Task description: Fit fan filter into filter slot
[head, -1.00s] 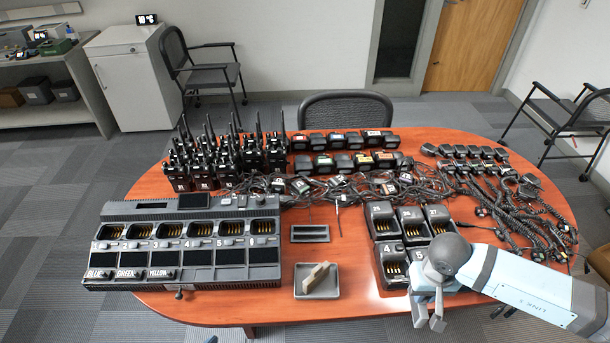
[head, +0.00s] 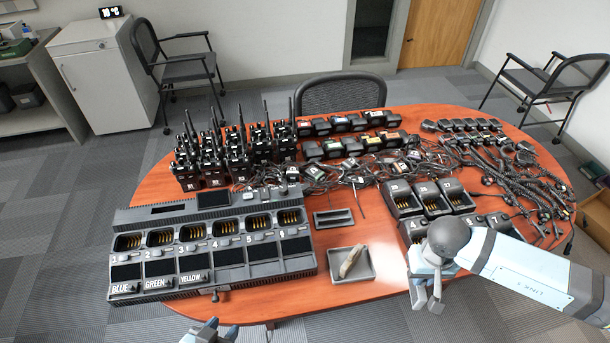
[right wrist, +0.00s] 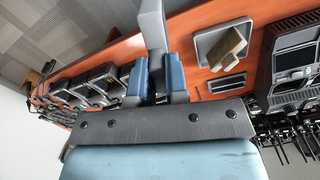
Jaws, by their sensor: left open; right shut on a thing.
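My right gripper (head: 431,303) is low at the table's front edge, in front of the small chargers. In the right wrist view its blue fingers (right wrist: 158,84) are shut on a plain grey slab (right wrist: 153,28), which seems to be the fan filter; it hardly shows in the head view. The large multi-bay charger (head: 215,243) stands at the table's left front. It has a dark narrow opening (head: 168,208) along its back; I cannot tell whether this is the filter slot. My left gripper (head: 217,329) is open at the bottom edge, in front of the charger, partly cut off.
A grey tray (head: 364,276) holding a beige block (head: 351,262) and a slotted grey holder (head: 333,223) lie right of the charger. Small chargers (head: 432,204) stand further right. Radios (head: 222,155), batteries and tangled cables (head: 325,178) fill the back. Wood around the tray is bare.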

